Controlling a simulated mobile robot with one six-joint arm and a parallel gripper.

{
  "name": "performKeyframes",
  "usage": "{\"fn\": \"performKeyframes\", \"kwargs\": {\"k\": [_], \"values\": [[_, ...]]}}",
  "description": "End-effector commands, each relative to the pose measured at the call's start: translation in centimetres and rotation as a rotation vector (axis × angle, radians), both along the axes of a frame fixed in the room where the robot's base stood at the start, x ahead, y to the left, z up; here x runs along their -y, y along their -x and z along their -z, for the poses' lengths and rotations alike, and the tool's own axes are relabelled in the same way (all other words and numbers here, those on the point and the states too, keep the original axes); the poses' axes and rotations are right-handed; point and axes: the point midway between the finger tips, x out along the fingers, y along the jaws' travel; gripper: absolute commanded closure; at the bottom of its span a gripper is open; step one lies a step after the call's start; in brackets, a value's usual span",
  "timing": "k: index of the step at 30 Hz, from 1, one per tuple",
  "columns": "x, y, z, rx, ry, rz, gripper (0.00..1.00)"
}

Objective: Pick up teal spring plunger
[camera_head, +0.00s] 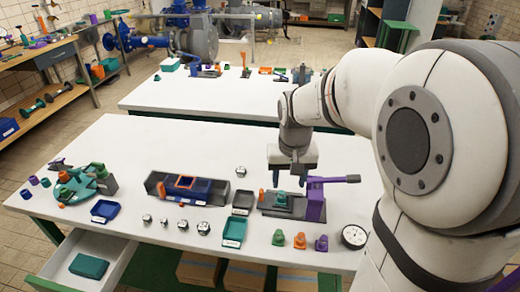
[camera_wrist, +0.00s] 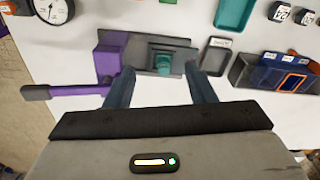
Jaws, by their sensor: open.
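A small teal piece (camera_head: 280,199), likely the spring plunger, sits upright in a dark grey fixture (camera_head: 262,200) with a purple block and lever (camera_head: 316,195). In the wrist view the teal piece (camera_wrist: 163,64) shows between the fingertips, with the purple lever (camera_wrist: 80,90) to the left. My gripper (camera_head: 290,182) is open and empty, pointing down just above the fixture; its two fingers (camera_wrist: 158,72) are apart on either side of the teal piece. I cannot tell the exact height gap.
An orange piece (camera_head: 300,241) and a purple piece (camera_head: 321,243) stand by the loose teal one, near a dial gauge (camera_head: 354,236). A dark tray (camera_head: 243,199), a teal tray (camera_head: 233,232) and a blue-orange box unit (camera_head: 187,187) lie left of the fixture.

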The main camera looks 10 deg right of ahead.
Motion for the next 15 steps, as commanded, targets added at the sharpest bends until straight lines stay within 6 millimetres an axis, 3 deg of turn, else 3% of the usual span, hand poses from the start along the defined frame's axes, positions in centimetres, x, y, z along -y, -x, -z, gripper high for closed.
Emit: {"fn": "performKeyframes", "kwargs": {"k": [3, 6, 15], "values": [[-0.2, -3.4, 2.4, -0.039, -0.002, 0.023, 0.50], [-0.3, -5.3, 3.7, -0.058, -0.002, 0.037, 0.50], [-0.4, -7.1, 6.4, -0.079, -0.002, 0.053, 0.50]]}}
